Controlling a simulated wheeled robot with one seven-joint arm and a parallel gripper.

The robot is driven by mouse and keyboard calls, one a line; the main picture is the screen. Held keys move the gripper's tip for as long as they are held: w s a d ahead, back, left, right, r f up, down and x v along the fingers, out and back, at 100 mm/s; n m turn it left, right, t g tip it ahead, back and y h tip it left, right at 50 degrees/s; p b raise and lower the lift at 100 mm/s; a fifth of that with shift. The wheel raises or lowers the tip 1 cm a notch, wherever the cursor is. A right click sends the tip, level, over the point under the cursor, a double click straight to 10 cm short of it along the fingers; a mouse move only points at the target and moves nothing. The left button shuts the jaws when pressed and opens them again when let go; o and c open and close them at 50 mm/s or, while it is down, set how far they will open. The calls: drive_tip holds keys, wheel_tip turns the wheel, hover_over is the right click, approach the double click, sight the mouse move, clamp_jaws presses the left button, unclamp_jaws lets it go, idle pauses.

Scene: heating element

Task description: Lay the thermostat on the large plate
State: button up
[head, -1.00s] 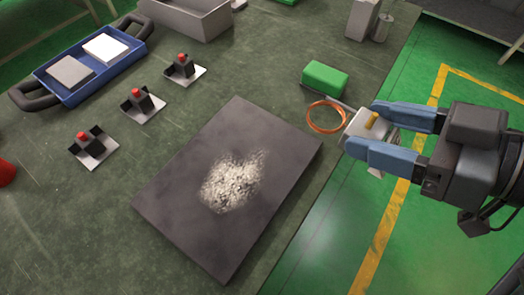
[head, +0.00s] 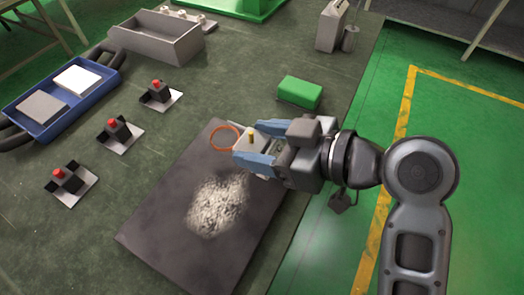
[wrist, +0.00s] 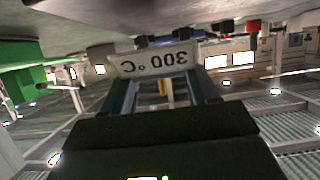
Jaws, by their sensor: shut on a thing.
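The thermostat is a small white block (head: 244,142) with a brass-coloured pin on top and a thin orange loop (head: 213,133) at its left. My gripper (head: 256,145) is shut on it with blue fingers and holds it over the top right part of the large plate. The wrist view shows the thermostat's white face (wrist: 153,62), marked "300 °C" upside down, between the fingers. Its height above the plate is hard to tell.
A green block (head: 300,93) lies on the bench above my gripper. Several small red-topped holders, one of them here (head: 117,130), stand left of the plate. A blue tray (head: 65,122) with two slabs and a grey bin (head: 165,40) are farther left and back.

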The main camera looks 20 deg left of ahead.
drive_tip(key=shift+f, duration=1.6)
drive_tip(key=shift+f, duration=0.15)
drive_tip(key=o, duration=1.2)
drive_tip(key=shift+r, duration=0.2)
drive_tip(key=v, duration=1.2)
